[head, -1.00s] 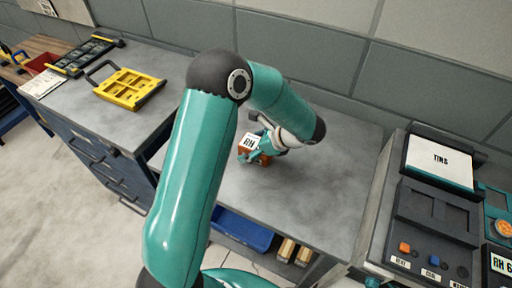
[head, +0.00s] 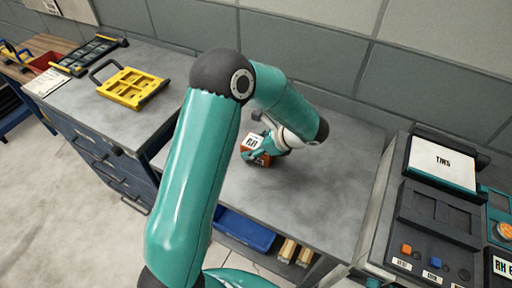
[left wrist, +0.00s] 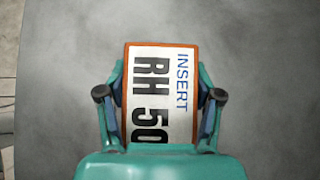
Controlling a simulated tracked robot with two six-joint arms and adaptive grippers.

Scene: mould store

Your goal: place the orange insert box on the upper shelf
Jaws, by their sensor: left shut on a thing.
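The orange insert box (head: 257,150) has a white label on top. In the left wrist view the box (left wrist: 160,95) shows the words INSERT and RH 50. My left gripper (head: 262,153) is shut on it, with one finger on each side of the box in the left wrist view (left wrist: 160,110). The box is over the grey top (head: 300,205) of the middle bench; I cannot tell whether it touches that surface. My left arm hides part of the bench. My right gripper is not in view.
A yellow tray with a handle (head: 133,87) lies on the left blue cabinet. Below the bench top are a blue bin (head: 243,231) and small wooden blocks (head: 287,250). A dark console with buttons (head: 430,235) stands at the right. The bench top right of the box is clear.

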